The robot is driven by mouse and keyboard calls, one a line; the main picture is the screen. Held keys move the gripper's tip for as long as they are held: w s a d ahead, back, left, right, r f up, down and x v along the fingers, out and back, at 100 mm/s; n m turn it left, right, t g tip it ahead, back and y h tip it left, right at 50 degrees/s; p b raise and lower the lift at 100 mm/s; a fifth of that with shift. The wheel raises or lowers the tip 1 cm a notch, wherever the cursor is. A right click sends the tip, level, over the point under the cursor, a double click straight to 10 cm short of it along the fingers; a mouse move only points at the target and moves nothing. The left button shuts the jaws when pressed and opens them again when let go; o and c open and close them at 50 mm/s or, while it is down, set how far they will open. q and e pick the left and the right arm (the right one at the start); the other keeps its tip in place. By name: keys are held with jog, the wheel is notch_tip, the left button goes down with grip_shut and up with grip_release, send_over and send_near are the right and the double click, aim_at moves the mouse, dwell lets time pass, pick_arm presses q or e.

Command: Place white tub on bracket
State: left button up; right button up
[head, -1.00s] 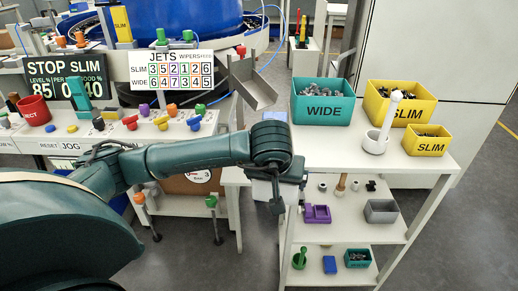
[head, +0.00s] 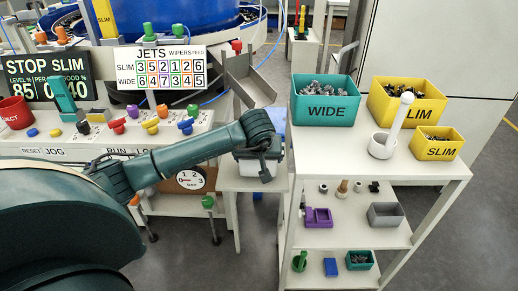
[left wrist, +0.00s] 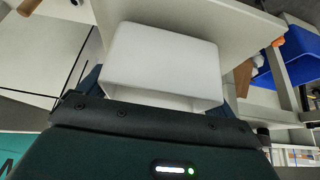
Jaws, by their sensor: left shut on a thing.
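The white tub (head: 252,171) is in my left gripper (head: 262,153), mostly hidden behind it in the head view. In the left wrist view the tub (left wrist: 163,60) shows as a plain white box with rounded corners, its near side against the gripper's dark edge. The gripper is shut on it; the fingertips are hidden. In the head view the tub is over or just in front of a narrow white ledge (head: 232,182), left of the cart; I cannot tell whether they touch. This ledge may be the bracket. My right gripper is not in view.
A grey metal chute (head: 246,78) stands just behind the gripper. The white cart (head: 430,171) is close on the right, carrying a teal WIDE bin (head: 325,110), yellow SLIM bins (head: 437,149) and a white cup with a stick (head: 382,146). A control panel (head: 75,146) lies left.

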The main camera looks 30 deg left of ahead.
pick_arm(q)
jog(key=shift+w+a, duration=0.4)
jog(key=shift+w, duration=0.35)
jog(key=w+a, duration=0.2)
jog(key=w, duration=0.1)
jog(key=shift+w, duration=0.1)
jog(key=shift+w+f, duration=0.1)
jog(key=shift+f, duration=0.65)
jog(key=shift+f+b, duration=0.1)
jog(key=shift+b, duration=0.2)
jog(key=o, duration=0.7)
jog(key=shift+f, duration=0.1)
